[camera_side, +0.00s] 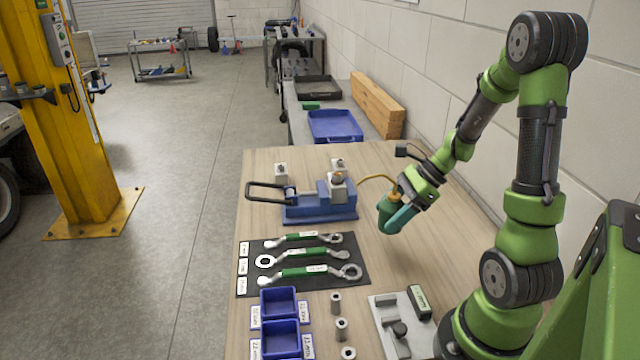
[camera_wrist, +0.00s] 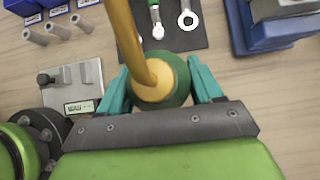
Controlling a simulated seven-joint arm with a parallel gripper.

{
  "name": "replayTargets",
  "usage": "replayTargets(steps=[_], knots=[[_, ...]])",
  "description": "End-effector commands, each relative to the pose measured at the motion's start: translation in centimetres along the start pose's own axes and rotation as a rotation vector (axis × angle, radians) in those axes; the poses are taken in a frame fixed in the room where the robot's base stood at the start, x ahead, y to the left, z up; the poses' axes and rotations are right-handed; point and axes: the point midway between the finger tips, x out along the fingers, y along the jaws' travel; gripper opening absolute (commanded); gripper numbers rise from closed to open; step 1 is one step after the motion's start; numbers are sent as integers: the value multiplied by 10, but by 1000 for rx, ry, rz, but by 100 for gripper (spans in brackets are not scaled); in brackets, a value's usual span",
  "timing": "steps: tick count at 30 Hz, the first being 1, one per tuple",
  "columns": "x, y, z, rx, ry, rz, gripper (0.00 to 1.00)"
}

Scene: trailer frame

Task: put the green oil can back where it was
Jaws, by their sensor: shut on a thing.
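The green oil can (camera_side: 387,212) has a dark green body and a thin yellow-orange spout that points left in the side view. It also shows in the wrist view (camera_wrist: 178,82), with its yellow top and spout toward the camera. My gripper (camera_side: 397,216) has teal fingers shut on the can's body, one on each side in the wrist view (camera_wrist: 160,90). The can is over the right part of the wooden table (camera_side: 400,262). I cannot tell whether its base touches the table.
A blue fixture with a black handle (camera_side: 318,205) stands left of the can. Nearer are a black mat with several wrenches (camera_side: 355,278), blue bins (camera_side: 278,302), metal sockets (camera_side: 341,330) and a grey plate (camera_side: 390,338). Bare table lies around the can's near side.

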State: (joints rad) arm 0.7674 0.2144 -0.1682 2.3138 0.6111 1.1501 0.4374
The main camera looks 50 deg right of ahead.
Motion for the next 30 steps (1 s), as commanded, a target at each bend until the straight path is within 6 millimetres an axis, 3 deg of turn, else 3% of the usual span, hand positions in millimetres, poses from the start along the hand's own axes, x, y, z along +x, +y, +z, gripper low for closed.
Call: replayTargets(steps=[16,29,30], knots=[[54,-2,-46,-2,-6,7,35],[60,-2,-51,-5,-6,5,35],[60,-2,-51,-6,-5,5,68]])
